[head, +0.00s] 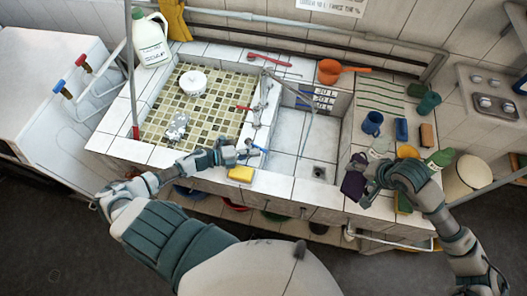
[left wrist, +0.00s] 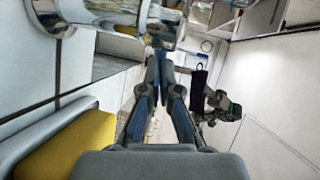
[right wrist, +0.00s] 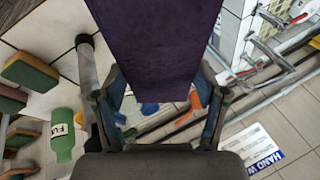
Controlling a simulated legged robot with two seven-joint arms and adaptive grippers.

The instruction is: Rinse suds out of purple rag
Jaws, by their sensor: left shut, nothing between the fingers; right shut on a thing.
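The purple rag (head: 353,181) hangs from my right gripper (head: 371,187), over the tiled counter to the right of the sink's right basin. In the right wrist view the rag (right wrist: 160,48) fills the space between the fingers; I cannot make out suds on it. It also shows, dark and hanging, in the left wrist view (left wrist: 197,92). My left gripper (head: 243,150) is shut and empty beside the blue tap handle (head: 252,150) at the front of the divider. In the left wrist view its fingertips (left wrist: 161,52) are close to chrome pipework (left wrist: 110,10); contact is unclear.
The right basin (head: 290,165) is bare, with a drain (head: 319,172). The red tap handle (head: 243,108) is farther back on the divider. A yellow sponge (head: 240,174) lies on the front edge. A blue mug (head: 373,123), sponges and bottles crowd the right counter.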

